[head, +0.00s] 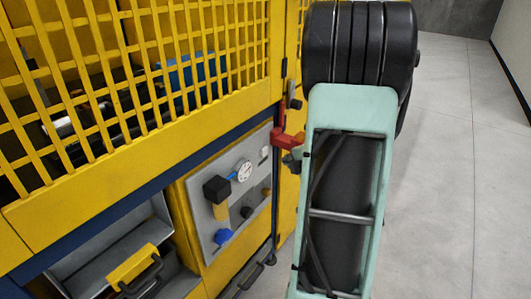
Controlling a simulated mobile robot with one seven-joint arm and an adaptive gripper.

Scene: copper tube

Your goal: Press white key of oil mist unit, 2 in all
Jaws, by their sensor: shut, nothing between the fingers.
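The oil mist unit is a grey panel (205,200) set in the yellow machine's lower side, left of centre. A small white key (265,152) sits near the panel's upper right corner. It is too small to tell whether it is pressed in. The panel also carries a round white gauge (244,171), a black block (216,189) with a yellowish cup below it, a blue knob (223,236), and a dark knob (246,212).
A red handle (288,138) juts from the machine between the panel and my arm. Yellow mesh guarding (150,75) rises above the panel. A grey tray with a yellow black-handled item (137,268) lies at lower left. Open grey floor (445,180) stretches to the right.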

